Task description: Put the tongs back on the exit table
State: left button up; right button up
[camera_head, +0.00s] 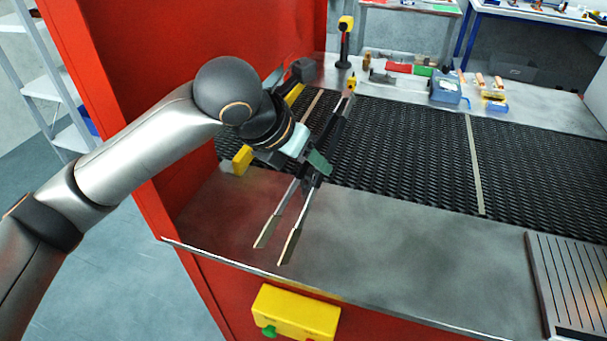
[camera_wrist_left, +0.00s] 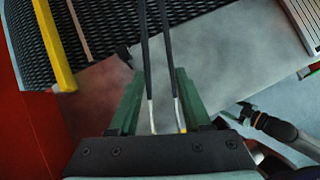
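My left gripper (camera_head: 318,165) is shut on the long metal tongs (camera_head: 299,220), holding them across the near belt edge. Their two flat pale ends point toward the front of the bare metal table (camera_head: 400,265); their dark far part reaches over the black mesh belt (camera_head: 400,150). In the left wrist view the tongs' two arms (camera_wrist_left: 146,60) run between my green fingers (camera_wrist_left: 158,95). I cannot tell whether the tongs touch the table. A dark arm end, apparently my right one, shows at the right of that view; its fingers are unclear.
A red housing (camera_head: 285,40) stands at the left, beside the belt. A slatted metal tray (camera_head: 572,280) lies at the table's right. A yellow switch box (camera_head: 296,312) juts from the front. A blue-grey device (camera_head: 446,88) and small parts stand behind the belt. The table's middle is clear.

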aim_at(297, 177)
pick_arm(q)
jog(key=shift+w+a+f, duration=0.15)
jog(key=shift+f, duration=0.6)
jog(key=shift+w+a+f, duration=0.15)
jog(key=shift+a+f, duration=0.05)
jog(key=shift+f, duration=0.55)
jog(key=shift+w+a+f, duration=0.15)
jog(key=shift+f, duration=0.6)
jog(key=shift+f, duration=0.6)
jog(key=o, duration=0.5)
jog(key=shift+o, duration=0.2)
